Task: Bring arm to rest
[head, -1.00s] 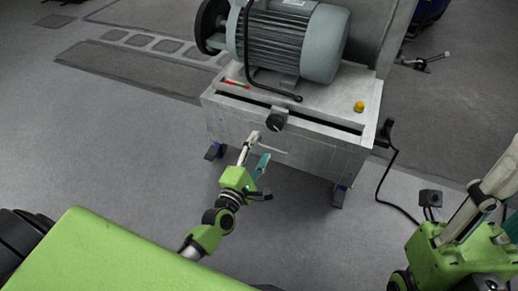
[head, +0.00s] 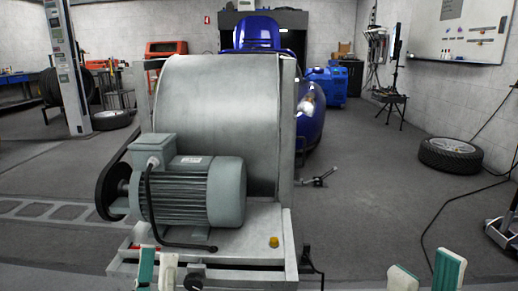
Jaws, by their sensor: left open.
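My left gripper (head: 157,268) shows at the bottom edge of the head view, only its teal and white fingertips in sight. They are a little apart with nothing seen between them, in front of the dynamometer's base. My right gripper (head: 425,273) shows at the bottom right, its white and teal fingertips wide apart and empty, over the floor. Both arms are otherwise below the frame. The hub dynamometer (head: 222,100) has a large grey drum housing, with a grey-green motor (head: 192,192) in front. A dark knob (head: 194,281) sits low on its base front, near my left gripper.
A yellow button (head: 274,242) is on the dynamometer base (head: 250,225). A blue car (head: 311,110) stands behind. A tire (head: 449,155) lies at the right wall, with a cable (head: 425,237) on the floor. Open floor (head: 365,190) lies between the dynamometer and the tire.

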